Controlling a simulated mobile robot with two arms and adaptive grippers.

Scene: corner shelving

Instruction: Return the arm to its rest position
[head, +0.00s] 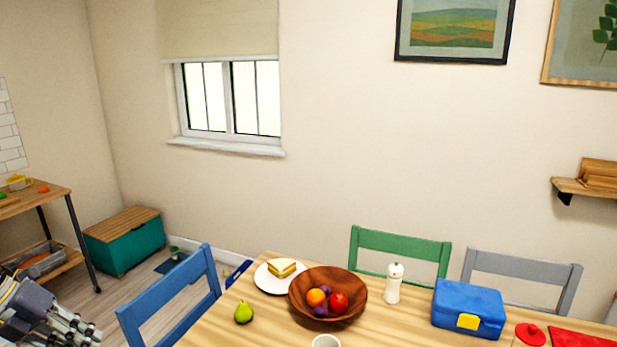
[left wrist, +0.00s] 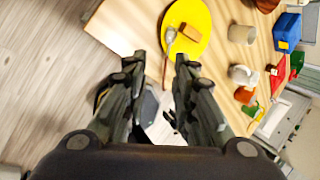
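My left gripper (head: 75,326) is at the lower left corner of the head view, left of the blue chair and away from the table top. In the left wrist view its two fingers (left wrist: 157,68) stand apart with nothing held between them. Past the fingertips the wooden table edge and the floor show. My right gripper is in neither view.
The wooden table (head: 235,318) carries a fruit bowl (head: 345,312), a plate with a sandwich (head: 282,268), a pear (head: 243,312) and a blue lunch box (head: 468,308). A blue chair (head: 170,290) stands near my left gripper. A yellow plate (left wrist: 205,20) shows in the wrist view.

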